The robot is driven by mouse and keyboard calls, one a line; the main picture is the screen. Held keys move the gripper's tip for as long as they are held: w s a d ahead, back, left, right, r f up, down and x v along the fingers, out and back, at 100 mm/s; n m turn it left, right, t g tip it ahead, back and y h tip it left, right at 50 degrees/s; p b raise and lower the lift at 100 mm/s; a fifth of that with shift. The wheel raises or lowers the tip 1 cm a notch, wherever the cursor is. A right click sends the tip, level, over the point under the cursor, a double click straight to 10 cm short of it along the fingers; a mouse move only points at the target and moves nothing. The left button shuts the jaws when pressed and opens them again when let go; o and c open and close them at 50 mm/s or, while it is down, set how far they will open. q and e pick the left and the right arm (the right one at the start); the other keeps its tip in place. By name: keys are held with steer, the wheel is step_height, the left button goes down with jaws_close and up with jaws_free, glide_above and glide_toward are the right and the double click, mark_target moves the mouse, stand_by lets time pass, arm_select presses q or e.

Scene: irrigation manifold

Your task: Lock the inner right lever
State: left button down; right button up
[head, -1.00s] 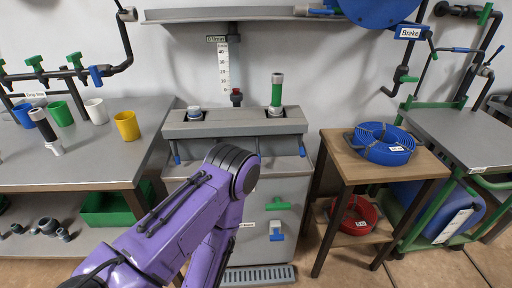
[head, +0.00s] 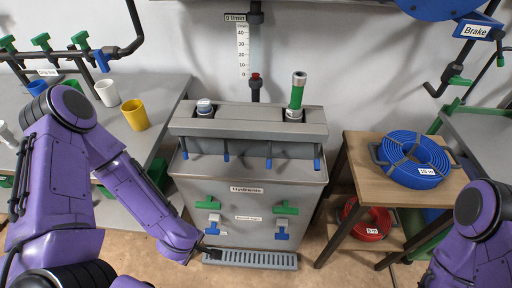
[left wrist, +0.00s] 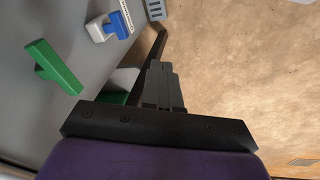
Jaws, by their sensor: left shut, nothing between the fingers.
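The grey hydrants cabinet (head: 250,190) has a row of short levers with blue tips hanging below its top block. The inner right lever (head: 268,162) hangs straight down, third from the left; the inner left lever (head: 226,156) is beside it. My left gripper (head: 212,252) is low at the cabinet's lower left front, well below the levers. In the left wrist view its fingers (left wrist: 160,85) are shut and empty, with no lever near them. My right arm shows at the right edge, but its gripper is out of view.
Green handles (head: 287,208) and blue handles (head: 281,233) stick out from the cabinet front. A green handle (left wrist: 53,67) is close to my left gripper. A drain grate (head: 250,259) lies below. A wooden stand (head: 372,195) holds a blue hose coil (head: 413,160).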

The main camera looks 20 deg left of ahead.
arm_select(q)
steer(key=w+d+r+n+t+h+p, duration=0.25)
steer(key=w+r+n, duration=0.2)
steer(key=r, duration=0.45)
steer(key=w+d+r+n+t+h+p, duration=0.25)
steer(key=w+r, duration=0.25)
steer(key=r, duration=0.3)
steer(key=w+d+r+n+t+h+p, duration=0.15)
steer(key=w+r+n+p, duration=0.3)
steer(key=r, duration=0.45)
arm_select(e)
step_height(320, 180, up, 11)
arm_select(q)
steer(key=b, duration=0.9)
glide_toward(267, 165)
steer(key=shift+n+g+h, duration=0.25)
steer(key=shift+h, duration=0.2)
steer(key=b+x, duration=0.1)
steer(key=x, duration=0.1)
steer(key=b+x, duration=0.1)
steer(key=x, duration=0.1)
steer(key=a+b+x, duration=0.1)
steer(key=shift+w+d+f+b, duration=0.1)
steer(key=shift+w+f+b, duration=0.3)
steer(key=shift+f, duration=0.15)
steer(key=shift+w+d, duration=0.3)
steer(key=shift+w, duration=0.05)
arm_select(e)
step_height(267, 165, down, 12)
